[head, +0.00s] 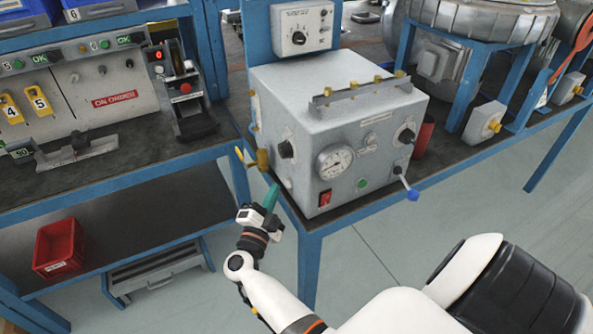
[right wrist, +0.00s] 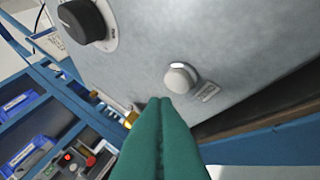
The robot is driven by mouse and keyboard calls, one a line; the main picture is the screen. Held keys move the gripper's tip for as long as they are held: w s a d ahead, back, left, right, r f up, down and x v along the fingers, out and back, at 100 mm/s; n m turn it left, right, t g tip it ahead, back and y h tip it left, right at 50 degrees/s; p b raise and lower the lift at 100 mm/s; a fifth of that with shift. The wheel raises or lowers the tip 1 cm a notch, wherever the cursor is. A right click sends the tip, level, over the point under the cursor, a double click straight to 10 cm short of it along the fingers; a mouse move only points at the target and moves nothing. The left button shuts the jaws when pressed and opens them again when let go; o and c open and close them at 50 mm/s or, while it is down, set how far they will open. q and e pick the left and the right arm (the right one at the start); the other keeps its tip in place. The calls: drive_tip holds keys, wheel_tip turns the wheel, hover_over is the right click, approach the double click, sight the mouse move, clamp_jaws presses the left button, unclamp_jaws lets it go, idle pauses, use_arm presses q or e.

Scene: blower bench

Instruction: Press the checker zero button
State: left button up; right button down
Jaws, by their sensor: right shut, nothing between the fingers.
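The grey checker box (head: 300,95) stands on the blue bench, with a dial gauge (head: 335,161), a red switch (head: 325,198) and a green button (head: 362,183) on its front. In the right wrist view a round white button (right wrist: 180,78) sits on a grey panel, with a small unreadable label (right wrist: 207,92) beside it. My right gripper (head: 271,193) is at the box's lower left side. Its green fingers are shut and empty. In the right wrist view the fingertips (right wrist: 160,101) are just below the white button; I cannot tell if they touch it. My left gripper is not in view.
A black knob (right wrist: 84,20) is on the same panel, up and left of the button. A brass fitting (head: 262,160) juts out near my right gripper. A blue-tipped lever (head: 408,188) sticks out at the box's right. A red bin (head: 59,247) is on the lower shelf.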

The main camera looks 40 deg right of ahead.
drive_tip(key=shift+d, duration=0.1)
idle(0.7)
idle(1.1)
drive_tip(key=shift+s+d+r, duration=0.1)
drive_tip(key=shift+d, duration=0.1)
drive_tip(key=shift+d, duration=0.2)
drive_tip(key=shift+s+d+p, duration=0.15)
drive_tip(key=shift+d+p, duration=0.25)
idle(0.9)
drive_tip(key=shift+a, duration=0.1)
drive_tip(key=shift+w+a, duration=0.2)
drive_tip(key=shift+a, duration=0.5)
